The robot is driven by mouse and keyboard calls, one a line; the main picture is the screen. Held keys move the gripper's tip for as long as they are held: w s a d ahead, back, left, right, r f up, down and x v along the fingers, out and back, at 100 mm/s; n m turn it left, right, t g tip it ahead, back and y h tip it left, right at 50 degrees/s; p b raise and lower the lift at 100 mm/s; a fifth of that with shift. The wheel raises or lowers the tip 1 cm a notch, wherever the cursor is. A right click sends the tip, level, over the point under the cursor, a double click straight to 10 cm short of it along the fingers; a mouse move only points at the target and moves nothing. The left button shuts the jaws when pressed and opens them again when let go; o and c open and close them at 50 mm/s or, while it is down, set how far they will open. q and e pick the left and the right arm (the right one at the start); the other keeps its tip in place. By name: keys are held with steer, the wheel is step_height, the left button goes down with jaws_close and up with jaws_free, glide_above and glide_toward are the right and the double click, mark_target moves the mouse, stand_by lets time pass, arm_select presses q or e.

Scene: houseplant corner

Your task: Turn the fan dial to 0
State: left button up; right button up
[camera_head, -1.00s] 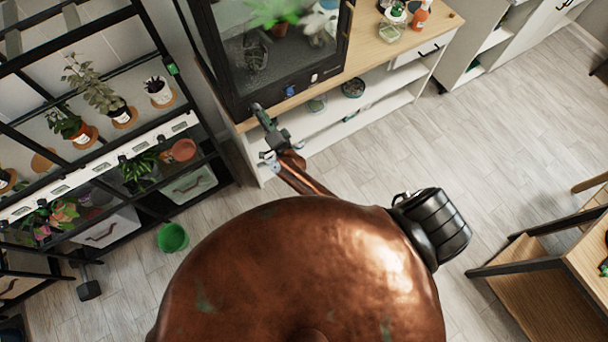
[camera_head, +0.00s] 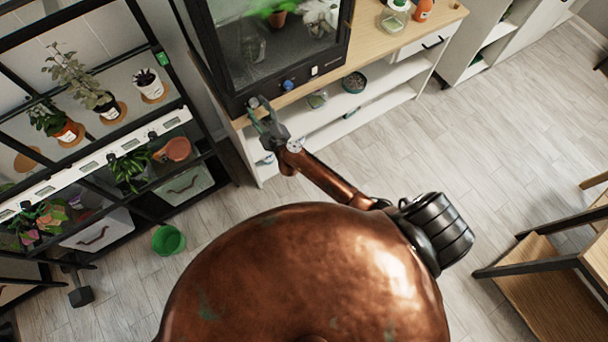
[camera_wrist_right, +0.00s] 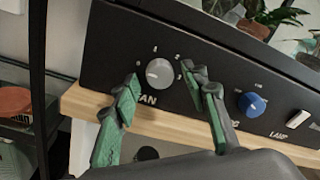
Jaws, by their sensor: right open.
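The fan dial (camera_wrist_right: 159,72) is a round grey knob on the black front panel (camera_wrist_right: 115,45) of the glass cabinet, above the partly covered lettering "AN". Small pale marks ring it, too small to read, and I cannot tell its setting. My right gripper (camera_head: 259,105) is at the lower left corner of the cabinet (camera_head: 268,45). In the right wrist view its green-and-black fingers (camera_wrist_right: 164,82) are open, one on each side of the dial, with visible gaps; I see no contact. My left gripper is not in view.
A blue knob (camera_wrist_right: 251,103) and a white switch (camera_wrist_right: 297,118) sit right of the dial, near the right finger. The wooden counter edge (camera_wrist_right: 170,125) runs just below the panel. A black plant shelf (camera_head: 150,125) stands left.

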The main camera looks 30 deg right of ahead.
steer(key=s+p, duration=0.1)
steer(key=s, duration=0.7)
steer(key=s+d+f+n+g+p, duration=0.1)
steer(key=s+f+n, duration=0.3)
steer(key=f, duration=0.5)
steer(key=s+d+f+n+g+y+p, duration=0.1)
steer(key=s+d+f+n, duration=0.3)
steer(key=f, duration=0.5)
steer(key=s+d+f+n+g+p, duration=0.1)
steer(key=s+d+f+n+g, duration=0.1)
steer(key=s+f+n, duration=0.4)
steer(key=shift+s+d+f+n+g, duration=0.2)
steer(key=shift+f+n+g, duration=0.45)
steer(key=shift+f, duration=0.8)
steer(key=s+d+f+n+g, duration=0.2)
steer(key=s+f+n+g, duration=0.2)
steer(key=s, duration=1)
steer(key=s+d+f+n+g, duration=0.2)
steer(key=s+f+n+g, duration=0.2)
steer(key=s+f, duration=0.6)
steer(key=s+d+f+n+g, duration=0.2)
steer(key=s+f+n+g, duration=0.2)
steer(key=s, duration=1.6)
step_height(320, 180, down, 4)
steer(key=n, duration=0.3)
steer(key=shift+d+h, duration=0.35)
steer(key=shift+h, duration=0.05)
steer(key=shift+s, duration=0.1)
